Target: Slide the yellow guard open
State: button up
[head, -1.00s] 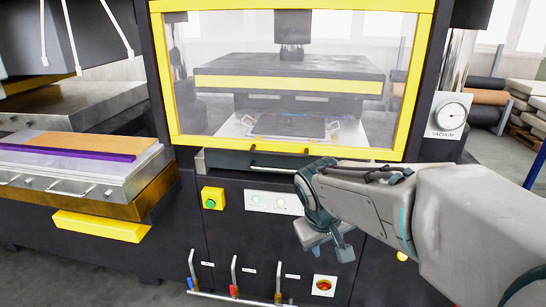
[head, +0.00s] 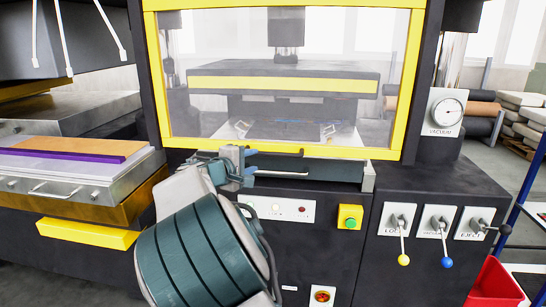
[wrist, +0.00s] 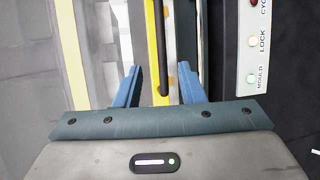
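The yellow guard (head: 280,148) is a yellow frame around a clear window on the front of the press, and it is down over the opening. A dark bar handle (head: 285,153) runs along its lower edge. In the wrist view the black handle (wrist: 161,85) lies along the yellow frame (wrist: 151,60), between my two blue fingers. My gripper (wrist: 159,70) is open, with a finger on each side of the handle and gaps to both. In the head view my gripper (head: 245,165) is at the left part of the handle, partly hidden by my wrist.
Below the guard is a dark drawer front with a thin handle (head: 283,174). A lamp panel (head: 290,209) and a yellow box with a green button (head: 349,217) sit beneath. A loaded metal tray (head: 70,180) stands left. Levers (head: 402,230) and a red bin (head: 495,285) are right.

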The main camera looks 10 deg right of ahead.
aim_at(272, 154)
jog(key=p+x, duration=0.1)
jog(key=x, duration=1.1)
jog(key=shift+w+d+f+p, duration=0.1)
jog(key=shift+d+p, duration=0.15)
jog(key=shift+p, duration=0.15)
grip_shut()
jog(key=shift+a, duration=0.1)
